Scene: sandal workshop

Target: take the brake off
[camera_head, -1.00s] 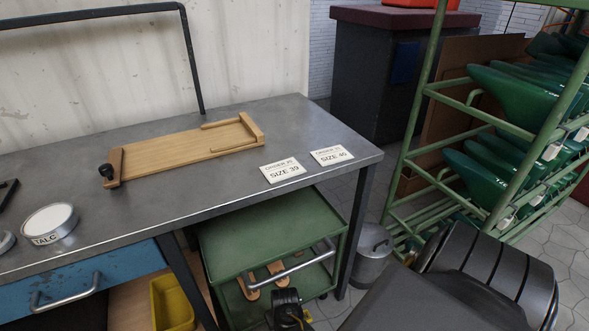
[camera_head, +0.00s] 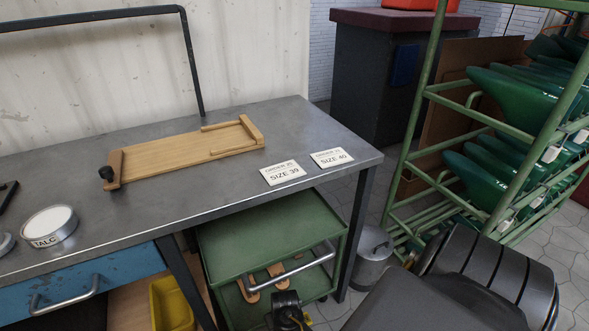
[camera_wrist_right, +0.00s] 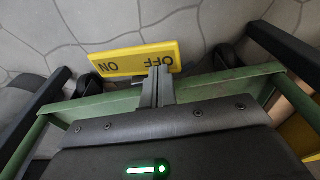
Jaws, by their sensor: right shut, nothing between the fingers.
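The trolley (camera_head: 270,227) is green metal, with a bar handle, and stands partly under the bench. In the right wrist view its green frame edge (camera_wrist_right: 92,104) runs across the picture. Beyond it is a yellow brake pedal (camera_wrist_right: 118,64) marked ON on the left half and OFF on the right half, the letters upside down. My right gripper (camera_wrist_right: 161,70) is shut and empty, its tips over the OFF half; I cannot tell whether they touch it. My left gripper is not in view.
Dark castors (camera_wrist_right: 226,53) flank the pedal. The steel bench (camera_head: 240,190) holds a wooden board (camera_head: 180,150), size cards (camera_head: 283,171) and a talc tin (camera_head: 50,225). A metal bin (camera_head: 373,258) and a green rack (camera_head: 440,185) stand right of the trolley.

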